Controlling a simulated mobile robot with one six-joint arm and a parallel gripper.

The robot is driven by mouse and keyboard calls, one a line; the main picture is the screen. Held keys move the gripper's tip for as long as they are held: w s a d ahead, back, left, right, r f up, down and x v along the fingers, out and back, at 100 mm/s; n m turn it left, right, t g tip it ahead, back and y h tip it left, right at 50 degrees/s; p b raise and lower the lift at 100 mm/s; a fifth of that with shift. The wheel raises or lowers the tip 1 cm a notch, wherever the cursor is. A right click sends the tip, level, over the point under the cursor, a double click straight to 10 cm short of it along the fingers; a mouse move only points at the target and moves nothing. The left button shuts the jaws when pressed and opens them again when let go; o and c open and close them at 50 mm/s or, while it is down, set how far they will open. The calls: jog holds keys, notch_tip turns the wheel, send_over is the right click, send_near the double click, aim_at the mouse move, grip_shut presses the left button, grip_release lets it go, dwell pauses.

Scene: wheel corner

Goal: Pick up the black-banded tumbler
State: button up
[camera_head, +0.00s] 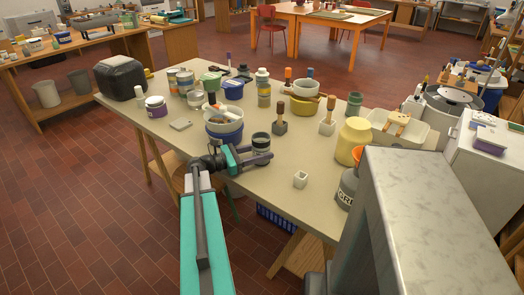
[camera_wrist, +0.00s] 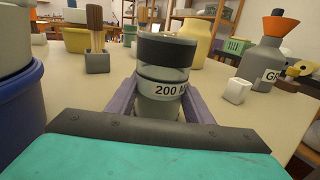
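The black-banded tumbler (camera_wrist: 163,85) is a grey, clear-looking cup with a wide black band at its top and a white label reading "200 M". It stands upright on the table near its front edge, and it also shows in the head view (camera_head: 261,141). My gripper (camera_wrist: 163,98) is low at the table, with its two purple-grey fingers apart, one on each side of the tumbler's lower part. The gap to the fingers looks small, and I cannot tell whether they touch it. The tumbler's base is partly hidden behind my gripper.
A block holding a brush (camera_head: 280,122) is behind the tumbler. A small white cube cup (camera_head: 300,179) and a grey bottle with an orange top (camera_head: 348,188) are to the right. Bare table lies between them.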

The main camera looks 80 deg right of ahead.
aim_at(262, 144)
jog(key=shift+c, duration=1.4)
jog(key=shift+r, duration=0.1)
jog(key=shift+r, duration=1.7)
jog(key=a, duration=0.3)
jog(key=w+a, duration=0.1)
jog(key=a, duration=0.3)
jog(key=a+r+b, duration=0.1)
jog(key=a, duration=0.2)
jog(key=shift+w+a, duration=0.15)
jog(key=shift+w+a+r, duration=0.1)
jog(key=shift+a+r, duration=0.05)
jog(key=shift+a, duration=0.15)
jog(key=a+p, duration=0.1)
jog(key=p, duration=0.2)
jog(key=a+p, duration=0.1)
jog(key=p, duration=0.2)
jog(key=shift+w+a+r, duration=0.15)
jog(key=shift+w, duration=0.2)
jog(key=a+p, duration=0.1)
jog(key=p, duration=0.4)
jog(key=shift+a, duration=0.4)
jog(key=shift+a+p, duration=0.3)
jog(key=shift+p, duration=0.3)
